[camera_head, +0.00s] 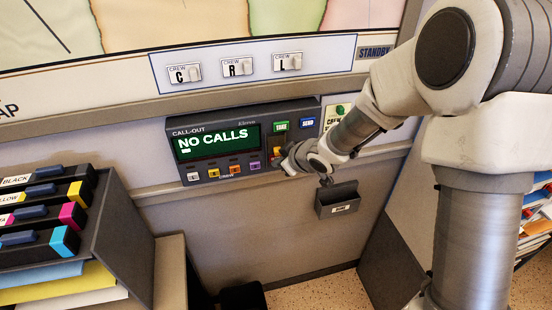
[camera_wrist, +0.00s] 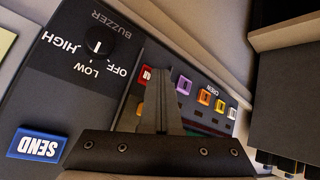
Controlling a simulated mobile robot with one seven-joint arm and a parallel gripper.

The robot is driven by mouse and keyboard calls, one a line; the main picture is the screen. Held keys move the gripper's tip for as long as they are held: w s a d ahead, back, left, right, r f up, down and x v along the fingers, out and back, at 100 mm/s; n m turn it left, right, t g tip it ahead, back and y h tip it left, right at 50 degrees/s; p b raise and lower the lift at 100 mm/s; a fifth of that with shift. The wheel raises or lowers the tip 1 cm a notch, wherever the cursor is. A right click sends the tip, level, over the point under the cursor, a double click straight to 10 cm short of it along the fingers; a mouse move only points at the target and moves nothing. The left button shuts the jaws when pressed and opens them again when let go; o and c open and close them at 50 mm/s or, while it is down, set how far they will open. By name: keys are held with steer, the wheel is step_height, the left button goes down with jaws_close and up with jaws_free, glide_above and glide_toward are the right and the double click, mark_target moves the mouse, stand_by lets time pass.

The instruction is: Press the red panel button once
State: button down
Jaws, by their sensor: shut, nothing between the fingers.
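The call-out panel (camera_head: 222,133) is on the wall, its screen reading "NO CALLS". The red button (camera_wrist: 147,73) is at the end of the row of small coloured buttons. In the wrist view it shows just left of my gripper's fingertips (camera_wrist: 160,72) and is partly covered by them. In the head view it is at the row's right end (camera_head: 275,162), beside my gripper (camera_head: 287,165). My gripper is shut and empty, close in front of the panel. I cannot tell whether the fingertips touch the button.
Purple (camera_wrist: 184,85), orange (camera_wrist: 204,97), yellow (camera_wrist: 219,105) and white (camera_wrist: 231,113) buttons run on from the red one. The blue SEND button (camera_wrist: 38,145) and buzzer knob (camera_wrist: 98,41) are nearby. A small dark bin (camera_head: 338,199) hangs below my gripper. A binder rack (camera_head: 120,230) stands left.

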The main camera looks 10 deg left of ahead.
stand_by(0.3)
steer(key=shift+s+d, duration=0.35)
steer(key=shift+s, duration=0.35)
steer(key=shift+s+d+b, duration=0.25)
steer(key=shift+s+d, duration=0.1)
steer(key=shift+s, duration=0.4)
steer(key=shift+s+d+b, duration=0.2)
steer(key=shift+s+d, duration=0.2)
steer(key=shift+s, duration=0.35)
steer(key=shift+s+d+b, duration=0.25)
steer(key=shift+s+d, duration=0.1)
steer(key=shift+s, duration=0.4)
